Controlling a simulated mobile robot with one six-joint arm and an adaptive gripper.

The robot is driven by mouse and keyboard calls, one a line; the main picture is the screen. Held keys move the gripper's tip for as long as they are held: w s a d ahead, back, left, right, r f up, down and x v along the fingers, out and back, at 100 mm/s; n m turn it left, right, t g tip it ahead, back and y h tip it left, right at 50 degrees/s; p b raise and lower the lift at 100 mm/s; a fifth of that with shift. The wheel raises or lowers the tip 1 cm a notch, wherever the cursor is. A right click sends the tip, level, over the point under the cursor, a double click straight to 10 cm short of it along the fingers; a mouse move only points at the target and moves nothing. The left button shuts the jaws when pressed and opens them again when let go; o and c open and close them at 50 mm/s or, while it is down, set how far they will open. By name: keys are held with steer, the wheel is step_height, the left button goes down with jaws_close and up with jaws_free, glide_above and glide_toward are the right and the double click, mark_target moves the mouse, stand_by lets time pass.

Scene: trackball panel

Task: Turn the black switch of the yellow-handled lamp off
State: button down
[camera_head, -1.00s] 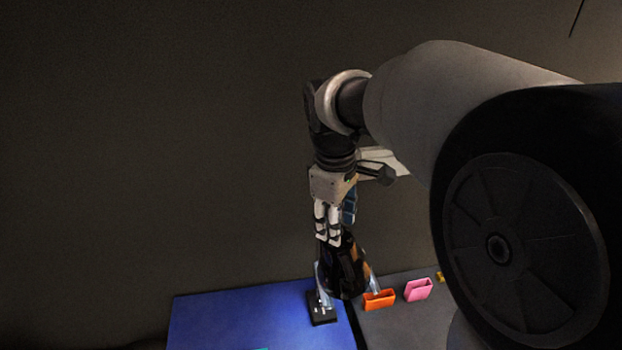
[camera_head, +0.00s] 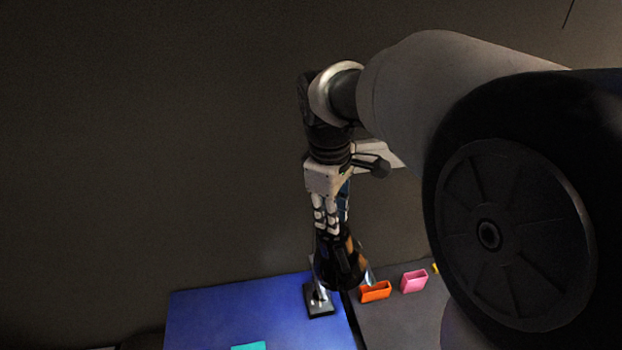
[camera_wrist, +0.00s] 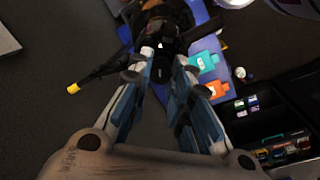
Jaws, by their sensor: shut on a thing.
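A black lamp head (camera_head: 340,265) hangs just below my gripper (camera_head: 327,230) in the head view. A thin stand with a black base (camera_head: 319,301) stands beside it on the blue panel. In the wrist view, the black lamp body (camera_wrist: 165,18) lies directly beyond the fingertips. A black handle with a yellow end (camera_wrist: 73,88) sticks out to the left. My gripper (camera_wrist: 164,58) is shut on a dark part of the lamp. That part is mostly hidden between the fingers, and I cannot tell whether it is the switch.
An orange holder (camera_head: 375,292) and a pink holder (camera_head: 413,281) stand on the grey surface right of the lamp. A teal piece (camera_head: 249,346) lies at the front of the blue panel (camera_head: 230,312). The left part of that panel is clear.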

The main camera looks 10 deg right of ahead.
steer(key=shift+m, duration=0.3)
steer(key=m, duration=0.5)
steer(key=shift+t+h+b, duration=0.3)
steer(key=shift+b, duration=0.05)
steer(key=m+b, duration=0.1)
steer(key=m, duration=0.5)
steer(key=shift+a+h, duration=0.1)
steer(key=shift+h, duration=0.3)
steer(key=shift+m, duration=0.3)
steer(key=c, duration=1.5)
jaws_free()
steer(key=shift+o, duration=0.2)
